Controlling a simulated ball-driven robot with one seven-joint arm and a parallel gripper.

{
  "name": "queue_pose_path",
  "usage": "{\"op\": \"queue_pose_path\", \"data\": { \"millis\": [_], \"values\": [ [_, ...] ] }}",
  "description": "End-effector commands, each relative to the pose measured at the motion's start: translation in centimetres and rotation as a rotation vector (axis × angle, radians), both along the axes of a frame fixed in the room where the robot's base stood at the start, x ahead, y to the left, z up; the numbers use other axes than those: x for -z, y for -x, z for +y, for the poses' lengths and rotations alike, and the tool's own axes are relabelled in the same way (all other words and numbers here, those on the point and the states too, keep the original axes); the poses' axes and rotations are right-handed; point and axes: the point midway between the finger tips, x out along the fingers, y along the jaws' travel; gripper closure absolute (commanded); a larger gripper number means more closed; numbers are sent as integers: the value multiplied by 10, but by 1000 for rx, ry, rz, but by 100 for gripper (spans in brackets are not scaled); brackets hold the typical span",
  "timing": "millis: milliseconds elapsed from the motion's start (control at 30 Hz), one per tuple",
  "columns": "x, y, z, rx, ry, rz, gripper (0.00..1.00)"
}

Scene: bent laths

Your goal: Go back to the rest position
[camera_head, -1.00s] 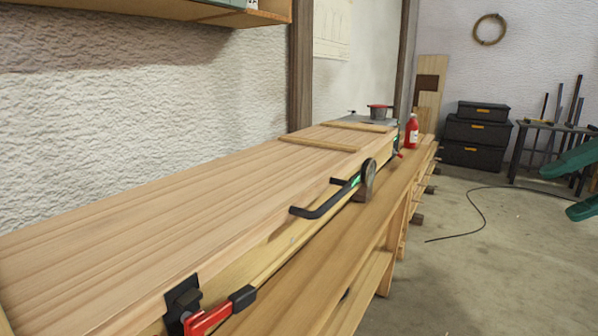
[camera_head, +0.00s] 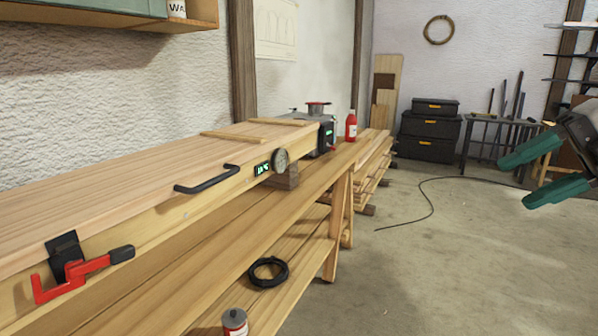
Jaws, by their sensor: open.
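My gripper (camera_head: 543,172) shows at the right edge of the head view, with two green fingers spread apart. Nothing is between them. It hangs in the air over the open floor, well to the right of the long wooden steam box (camera_head: 150,195) and its bench. The rest of my arm is mostly cut off by the frame edge.
The box has a black handle (camera_head: 207,180) and a red clamp (camera_head: 80,272) sticking out from its front. A red bottle (camera_head: 351,127) stands on the bench. A black cable (camera_head: 432,200) crosses the floor. Black toolboxes (camera_head: 428,133) stand at the back.

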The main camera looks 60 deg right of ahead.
Motion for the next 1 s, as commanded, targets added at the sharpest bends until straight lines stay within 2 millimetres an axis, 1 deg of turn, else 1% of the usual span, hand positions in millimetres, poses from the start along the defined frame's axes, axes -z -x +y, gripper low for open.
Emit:
{"op": "queue_pose_path", "data": {
  "millis": [33,267,367,567,667,767,800,867,900,967,1000],
  "values": [
    [2,-5,-2,-2,-15,-13,45],
    [8,-24,-14,30,-76,-64,45],
    [13,-36,-21,46,-117,-92,45],
    [29,-71,-36,93,-240,-155,45],
    [42,-96,-44,126,-334,-187,45],
    [63,-131,-50,172,-465,-212,45],
    [74,-148,-51,197,-528,-216,45],
    [93,-172,-51,236,-624,-215,45],
    [106,-189,-49,264,-688,-208,45],
    [127,-212,-44,309,-782,-190,45],
    [142,-227,-39,341,-841,-172,45]
  ]
}}
